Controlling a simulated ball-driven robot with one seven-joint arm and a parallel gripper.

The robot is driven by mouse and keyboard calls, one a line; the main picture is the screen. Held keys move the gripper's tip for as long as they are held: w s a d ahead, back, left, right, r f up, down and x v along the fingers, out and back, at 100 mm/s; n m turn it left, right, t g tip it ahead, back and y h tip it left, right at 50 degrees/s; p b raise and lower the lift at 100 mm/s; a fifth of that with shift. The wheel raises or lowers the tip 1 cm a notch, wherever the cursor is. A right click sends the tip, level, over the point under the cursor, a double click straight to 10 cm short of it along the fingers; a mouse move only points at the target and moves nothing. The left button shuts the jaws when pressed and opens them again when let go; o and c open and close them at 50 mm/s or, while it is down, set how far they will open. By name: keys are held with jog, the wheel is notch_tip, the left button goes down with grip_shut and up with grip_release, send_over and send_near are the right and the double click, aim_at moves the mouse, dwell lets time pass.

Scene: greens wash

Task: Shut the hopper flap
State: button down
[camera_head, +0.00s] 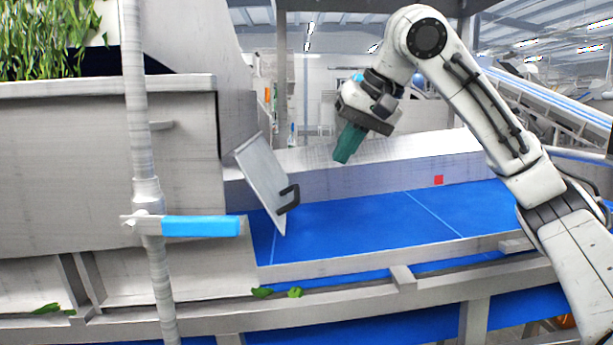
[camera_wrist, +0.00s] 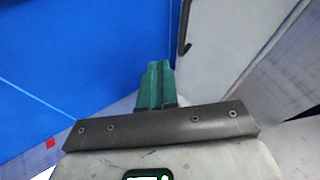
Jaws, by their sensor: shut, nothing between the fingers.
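The hopper flap (camera_head: 263,178) is a pale metal plate with a black handle (camera_head: 289,198). It stands tilted out from the hopper's right side, over the blue belt, so it is open. In the wrist view the flap (camera_wrist: 215,50) fills the upper right, with its dark handle (camera_wrist: 185,28) near the top. My gripper (camera_head: 343,158) has green fingers and is shut and empty. It is up and to the right of the flap, apart from the handle. The green fingers (camera_wrist: 155,72) show together in the wrist view.
The grey hopper (camera_head: 100,170) holds leafy greens (camera_head: 45,35) at the top left. A post with a blue lever (camera_head: 200,226) stands in front of it. The blue belt (camera_head: 400,220) is mostly clear, with a red square (camera_head: 438,180) on its far wall. Loose leaves (camera_head: 294,292) lie on the front rail.

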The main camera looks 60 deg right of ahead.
jog(key=w+a+f+p, duration=0.1)
jog(key=w+f, duration=0.5)
jog(key=shift+a+p, duration=0.15)
jog(key=shift+p, duration=0.25)
jog(key=shift+f, duration=0.1)
